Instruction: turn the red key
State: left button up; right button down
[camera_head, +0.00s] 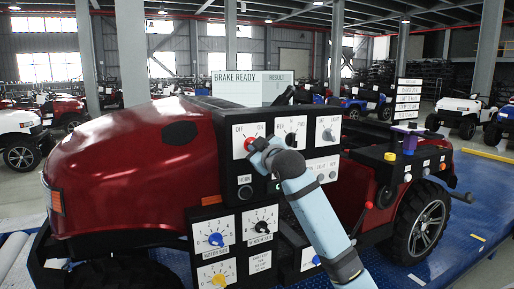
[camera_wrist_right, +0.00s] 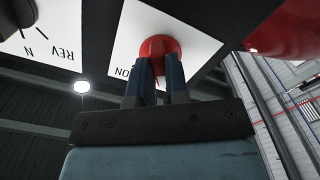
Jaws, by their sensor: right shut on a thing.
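The red key (camera_head: 249,144) is on the black control panel, on a white plate marked OFF and ON. My right arm reaches up to it from below in the head view, and my right gripper (camera_head: 256,147) is at the key. In the right wrist view the round red key (camera_wrist_right: 158,46) sits on the white plate (camera_wrist_right: 200,40), and the two dark fingers of my right gripper (camera_wrist_right: 160,78) are closed on it from both sides. The fingers hide part of the key and the ON/OFF plate. My left gripper is not in view.
To the right of the key are a REV/N selector (camera_head: 290,138) and a light knob (camera_head: 328,134). Below are blue (camera_head: 216,240), black (camera_head: 262,227) and yellow (camera_head: 219,280) knobs. A BRAKE READY screen (camera_head: 236,87) stands above. A red-knobbed lever (camera_head: 368,205) is at right.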

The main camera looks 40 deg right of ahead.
jog(key=c, duration=1.1)
grip_release()
jog(key=b+v, duration=0.2)
jog(key=v, duration=1.2)
jog(key=shift+w, duration=0.1)
